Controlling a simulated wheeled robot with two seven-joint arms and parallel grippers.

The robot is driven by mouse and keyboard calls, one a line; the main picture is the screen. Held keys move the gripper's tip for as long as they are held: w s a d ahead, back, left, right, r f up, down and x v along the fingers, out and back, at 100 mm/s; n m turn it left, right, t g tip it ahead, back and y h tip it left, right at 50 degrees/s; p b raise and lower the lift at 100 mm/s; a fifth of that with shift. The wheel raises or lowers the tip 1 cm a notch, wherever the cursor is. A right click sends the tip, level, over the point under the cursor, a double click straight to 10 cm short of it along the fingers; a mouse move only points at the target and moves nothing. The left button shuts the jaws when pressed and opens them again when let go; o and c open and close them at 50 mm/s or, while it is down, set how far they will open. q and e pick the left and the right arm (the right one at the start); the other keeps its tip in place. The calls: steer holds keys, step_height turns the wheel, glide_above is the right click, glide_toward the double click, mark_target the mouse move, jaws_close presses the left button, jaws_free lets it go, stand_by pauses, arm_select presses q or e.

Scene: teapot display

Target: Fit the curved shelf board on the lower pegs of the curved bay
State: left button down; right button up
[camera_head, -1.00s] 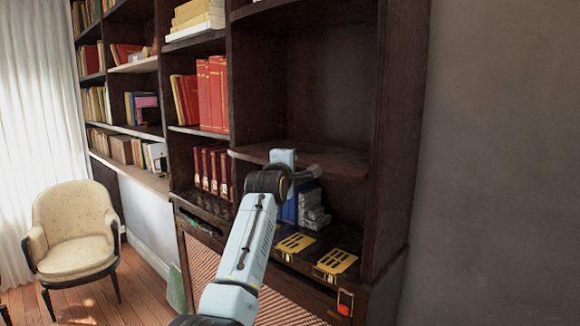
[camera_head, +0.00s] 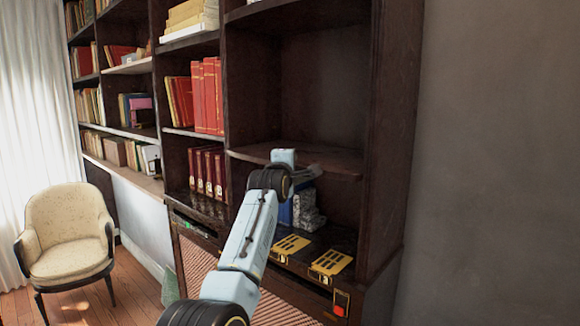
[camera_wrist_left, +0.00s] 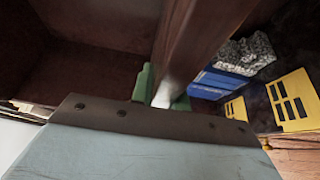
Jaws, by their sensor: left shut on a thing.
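The curved shelf board (camera_head: 325,158) is dark brown and lies roughly level across the right-hand bay (camera_head: 300,95), at about the height of the neighbouring shelf. Its curved front edge faces me. My left gripper (camera_wrist_left: 163,88) is shut on the board's edge, with green finger pads on both sides; the board (camera_wrist_left: 200,35) runs up through the left wrist view. In the head view my left arm reaches up to the board's front. The lower pegs are hidden, and I cannot tell whether the board rests on them. My right gripper is not in view.
Below the board stand a blue box (camera_head: 285,212) and a grey speckled block (camera_head: 306,212). Two yellow slotted plates (camera_head: 291,244) (camera_head: 331,262) lie near the cabinet top's front edge. The bay above the board is empty.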

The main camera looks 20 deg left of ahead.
arm_select(q)
steer(key=shift+w+d+r, duration=0.2)
steer(key=shift+w+r, duration=0.1)
steer(key=shift+r, duration=0.1)
steer(key=c, duration=1.4)
jaws_free()
steer(key=shift+f, duration=0.1)
steer(key=shift+o, duration=0.6)
steer(key=shift+s+f, duration=0.1)
steer(key=shift+f, duration=0.35)
steer(key=s+b, duration=0.4)
steer(key=s, duration=0.9)
steer(key=shift+s+d+r, duration=0.2)
steer(key=shift+d+r, duration=0.15)
steer(key=shift+d, duration=0.1)
steer(key=shift+f, duration=0.1)
